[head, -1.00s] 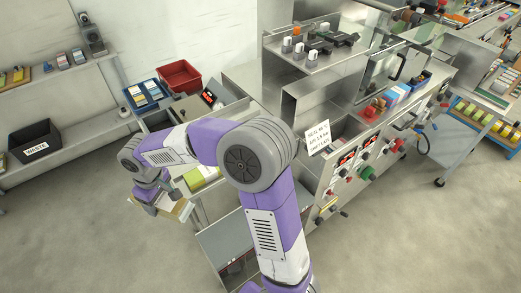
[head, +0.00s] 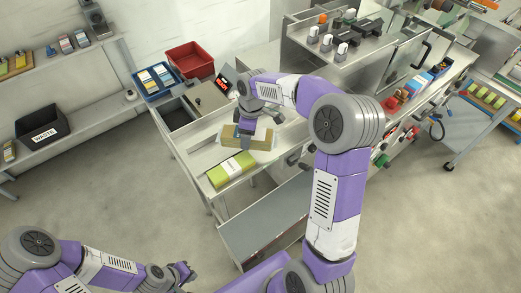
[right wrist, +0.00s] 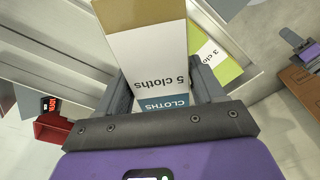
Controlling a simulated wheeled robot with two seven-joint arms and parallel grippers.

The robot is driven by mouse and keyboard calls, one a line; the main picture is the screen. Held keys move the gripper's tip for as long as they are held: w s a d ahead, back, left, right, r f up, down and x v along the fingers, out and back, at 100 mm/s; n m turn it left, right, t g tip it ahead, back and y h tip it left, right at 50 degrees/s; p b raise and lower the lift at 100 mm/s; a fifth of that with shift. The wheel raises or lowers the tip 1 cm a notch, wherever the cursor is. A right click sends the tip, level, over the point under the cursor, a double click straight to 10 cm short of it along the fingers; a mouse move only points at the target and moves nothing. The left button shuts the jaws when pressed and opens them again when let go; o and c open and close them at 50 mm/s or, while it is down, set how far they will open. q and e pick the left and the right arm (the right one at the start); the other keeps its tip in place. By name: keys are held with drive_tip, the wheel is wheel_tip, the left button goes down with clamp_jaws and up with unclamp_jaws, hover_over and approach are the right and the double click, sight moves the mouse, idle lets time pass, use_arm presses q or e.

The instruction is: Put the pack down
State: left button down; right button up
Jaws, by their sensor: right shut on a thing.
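The pack (head: 248,137) is a brown and white block marked "5 cloths"; it shows large in the right wrist view (right wrist: 148,55), with a teal band near me. My right gripper (right wrist: 162,88) has a finger on each side of it and is shut on it. In the head view my right gripper (head: 266,122) is over the steel bench, beside a green and white pack (head: 232,169). I cannot tell whether the held pack touches the bench top. My left gripper (head: 184,272) is low at the left, away from the bench; its jaw opening is unclear.
The steel bench (head: 201,158) has bare room left of the packs. Behind are a blue tray (head: 155,82), a red bin (head: 188,60) and a dark display (head: 222,86). A black waste bin (head: 42,124) is on the left shelf. Machine housing stands to the right.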

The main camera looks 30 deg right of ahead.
drive_tip(key=d+r+n+p, duration=0.2)
drive_tip(key=d+n+p, duration=0.45)
drive_tip(key=d, duration=0.65)
drive_tip(key=f, duration=0.3)
drive_tip(key=f+n+b, duration=0.1)
drive_tip(key=f, duration=0.2)
drive_tip(key=f+n+g, duration=0.1)
drive_tip(key=f, duration=0.2)
drive_tip(key=shift+s+d+f, duration=0.1)
drive_tip(key=shift+s+d, duration=0.15)
drive_tip(key=shift+s, duration=0.15)
drive_tip(key=shift+f, duration=0.3)
drive_tip(key=shift+b, duration=0.3)
drive_tip(key=shift+f, duration=0.15)
drive_tip(key=o, duration=1)
